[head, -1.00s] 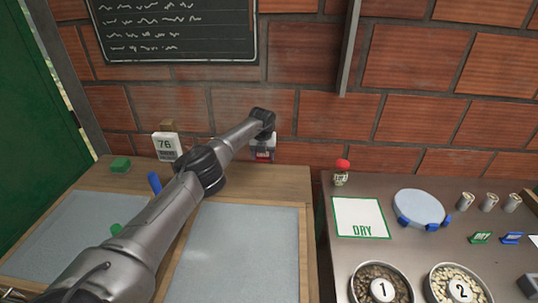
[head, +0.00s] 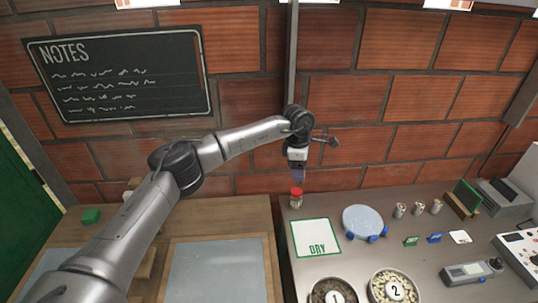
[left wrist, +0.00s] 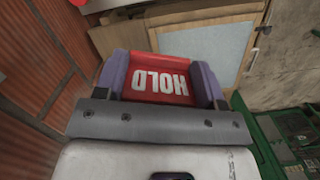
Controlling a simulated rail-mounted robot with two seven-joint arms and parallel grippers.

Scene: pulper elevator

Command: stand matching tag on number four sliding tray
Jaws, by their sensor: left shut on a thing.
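My left gripper (head: 297,176) hangs near the brick wall, above the back left corner of the grey counter. In the left wrist view its two fingers (left wrist: 160,80) are shut on a red tag (left wrist: 160,84) with white HOLD lettering, upside down in that picture. A green tag (head: 411,240), a blue tag (head: 435,237) and a white tag (head: 461,237) stand or lie on the counter. No tray numbered four can be made out. My right gripper is not in view.
A DRY sheet (head: 316,237), a round blue-footed dish (head: 364,222) and bowls marked 1 (head: 333,291) and 2 (head: 394,287) are on the counter. Grey mesh panels (head: 218,272) lie on the wooden bench.

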